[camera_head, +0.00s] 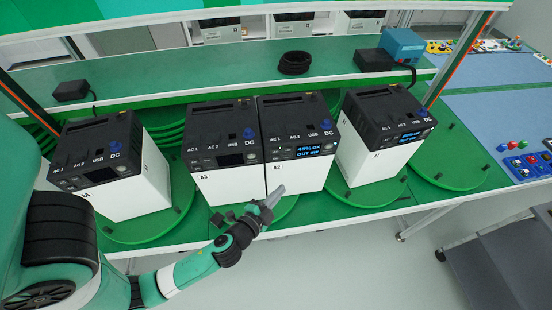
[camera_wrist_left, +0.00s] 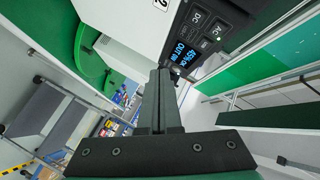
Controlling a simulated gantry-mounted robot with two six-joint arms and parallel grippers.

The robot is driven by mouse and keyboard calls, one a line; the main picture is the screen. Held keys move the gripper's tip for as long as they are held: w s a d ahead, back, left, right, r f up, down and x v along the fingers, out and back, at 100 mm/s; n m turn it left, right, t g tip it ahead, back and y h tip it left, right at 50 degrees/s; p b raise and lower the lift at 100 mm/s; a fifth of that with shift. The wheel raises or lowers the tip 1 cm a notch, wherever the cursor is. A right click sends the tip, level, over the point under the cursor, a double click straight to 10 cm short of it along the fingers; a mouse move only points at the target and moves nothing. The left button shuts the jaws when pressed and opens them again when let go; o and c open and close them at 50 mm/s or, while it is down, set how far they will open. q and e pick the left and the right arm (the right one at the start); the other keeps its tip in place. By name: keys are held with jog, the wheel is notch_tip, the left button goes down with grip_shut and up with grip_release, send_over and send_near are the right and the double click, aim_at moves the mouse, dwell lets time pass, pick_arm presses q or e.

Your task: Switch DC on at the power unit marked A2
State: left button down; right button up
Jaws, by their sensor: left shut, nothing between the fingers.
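The power unit marked A2 (camera_head: 296,173) is the third from the left, a white box with a black top panel. Its display (camera_head: 314,150) is lit and seems to read 45% ON, OUT 0W or 9W; a small green light shows near AC 1. Its DC label (camera_head: 325,133) is at the panel's right, below a blue round part. My left gripper (camera_head: 275,193) is shut and empty, in front of A2's lower white face. In the left wrist view its shut fingers (camera_wrist_left: 161,95) point towards a unit with a lit display (camera_wrist_left: 184,56). My right gripper is not in view.
Units A4 (camera_head: 130,190) and A3 (camera_head: 230,183), with dark displays, stand to the left. Unit A1 (camera_head: 378,157), display lit, stands to the right. Green turntables (camera_head: 447,170) lie under them. A black ring (camera_head: 295,63) and blue box (camera_head: 402,45) sit behind.

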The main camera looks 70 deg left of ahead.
pick_arm(q)
jog(key=p, duration=0.6)
send_near(282, 159)
jog(key=w, duration=0.4)
jog(key=shift+s+a+f, duration=0.1)
jog(key=shift+a+f, duration=0.45)
jog(key=shift+a, duration=0.3)
jog(key=shift+p, duration=0.3)
dwell(0.3)
jog(key=shift+a, duration=0.45)
jog(key=shift+a+p, duration=0.3)
jog(key=shift+p, duration=0.05)
dwell(0.4)
jog(key=shift+d, duration=0.1)
jog(key=shift+d+f+b, duration=0.1)
jog(key=shift+d+b, duration=0.3)
jog(key=shift+d, duration=0.25)
